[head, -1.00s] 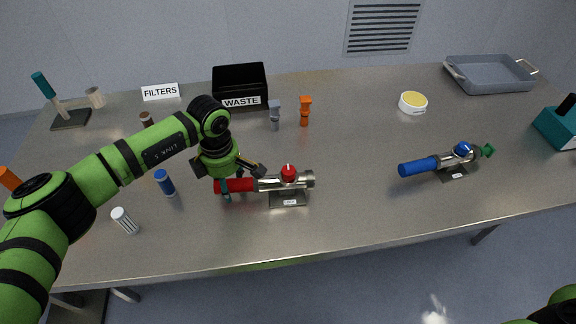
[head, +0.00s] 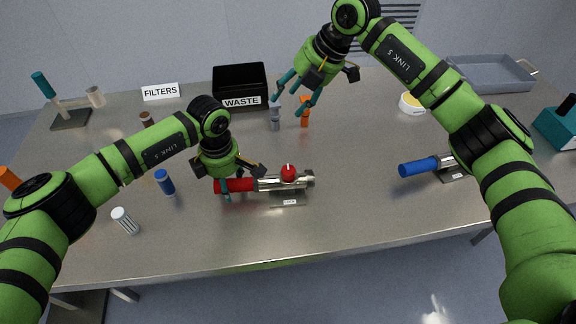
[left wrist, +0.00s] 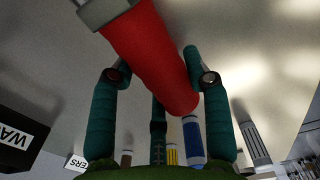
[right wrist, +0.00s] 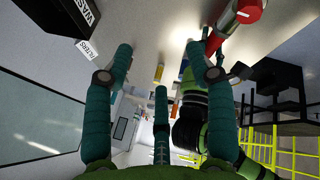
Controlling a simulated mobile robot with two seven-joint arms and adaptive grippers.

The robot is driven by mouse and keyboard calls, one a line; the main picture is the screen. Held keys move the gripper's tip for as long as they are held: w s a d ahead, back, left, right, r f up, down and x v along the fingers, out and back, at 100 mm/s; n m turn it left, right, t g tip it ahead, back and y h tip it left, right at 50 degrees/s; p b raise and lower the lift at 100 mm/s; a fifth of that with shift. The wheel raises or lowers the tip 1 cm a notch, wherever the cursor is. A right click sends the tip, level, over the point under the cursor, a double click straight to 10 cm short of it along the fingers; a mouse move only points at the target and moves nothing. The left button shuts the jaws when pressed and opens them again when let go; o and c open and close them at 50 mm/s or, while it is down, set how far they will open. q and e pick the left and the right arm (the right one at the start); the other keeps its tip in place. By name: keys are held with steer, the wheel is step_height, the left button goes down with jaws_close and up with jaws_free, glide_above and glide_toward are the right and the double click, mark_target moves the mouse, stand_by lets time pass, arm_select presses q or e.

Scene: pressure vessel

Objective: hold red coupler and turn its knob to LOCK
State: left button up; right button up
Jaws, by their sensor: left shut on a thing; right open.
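The red coupler has a red handle (head: 238,185), a metal body and a round red knob (head: 288,172) with a small pale mark on top. It lies level on a small stand near the table's middle. My left gripper (head: 230,182) is shut on the red handle, left of the knob. The left wrist view shows the handle (left wrist: 150,55) between its teal fingers. My right gripper (head: 297,98) is open and empty, raised behind and above the coupler. In the right wrist view the knob (right wrist: 248,11) is at the top right.
A blue coupler (head: 418,167) lies to the right, partly hidden by my right arm. Grey (head: 275,122) and orange (head: 304,118) pieces stand below my right gripper. The black WASTE bin (head: 240,85) is behind. The table front of the red coupler is clear.

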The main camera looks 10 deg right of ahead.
mark_target(288, 170)
steer(key=s+a+f+n+g+h, duration=0.1)
steer(key=s+a+n+g+h, duration=0.15)
steer(key=s+h, duration=0.45)
steer(key=shift+y, duration=0.9)
steer(key=f, duration=0.4)
steer(key=s+f, duration=0.1)
steer(key=f, duration=0.2)
steer(key=s+f, duration=0.1)
steer(key=f, duration=0.3)
steer(key=shift+s+f, duration=0.2)
steer(key=shift+f, duration=0.15)
jaws_close()
